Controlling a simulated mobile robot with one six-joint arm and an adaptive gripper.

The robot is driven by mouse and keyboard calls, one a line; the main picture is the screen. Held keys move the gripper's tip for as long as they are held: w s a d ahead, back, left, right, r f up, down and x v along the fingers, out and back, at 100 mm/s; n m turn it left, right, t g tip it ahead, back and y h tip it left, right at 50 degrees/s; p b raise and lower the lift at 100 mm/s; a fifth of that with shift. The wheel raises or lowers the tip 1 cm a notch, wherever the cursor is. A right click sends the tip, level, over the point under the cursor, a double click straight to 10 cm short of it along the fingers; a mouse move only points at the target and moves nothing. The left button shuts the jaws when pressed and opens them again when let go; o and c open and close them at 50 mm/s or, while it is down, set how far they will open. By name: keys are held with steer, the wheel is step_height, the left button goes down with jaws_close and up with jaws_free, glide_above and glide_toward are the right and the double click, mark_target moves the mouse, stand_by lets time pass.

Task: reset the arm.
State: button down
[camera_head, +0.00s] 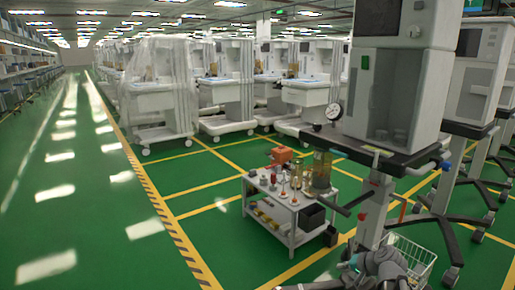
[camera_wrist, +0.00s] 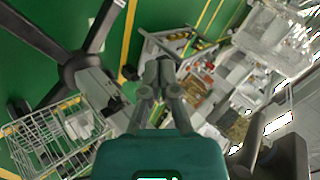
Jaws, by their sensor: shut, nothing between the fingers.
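My gripper (camera_wrist: 159,68) points away from the wrist camera. Its two dark fingers meet at the tips and hold nothing. In the head view my grey arm (camera_head: 385,265) is folded low at the bottom edge, in front of the wheeled stand of an anaesthesia machine (camera_head: 395,85). My fingertips cannot be made out clearly there. In the wrist view the fingertips overlap the picture of the small white cart (camera_wrist: 150,47), and I see no contact.
A wire basket (camera_head: 412,257) is close beside my arm; the wrist view shows a wire basket (camera_wrist: 40,140) at left. Covered machines (camera_head: 155,100) stand behind. The green aisle at left is clear.

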steer(key=s+a+f+n+g+h+p, duration=0.1)
steer(key=s+a+n+g+h+p, duration=0.5)
steer(key=s+a, duration=0.55)
step_height(320, 180, up, 38)
steer(key=g+p, duration=0.1)
steer(key=p, duration=3.5)
steer(key=shift+s+d+n, duration=0.2)
steer(key=shift+s+n, duration=0.1)
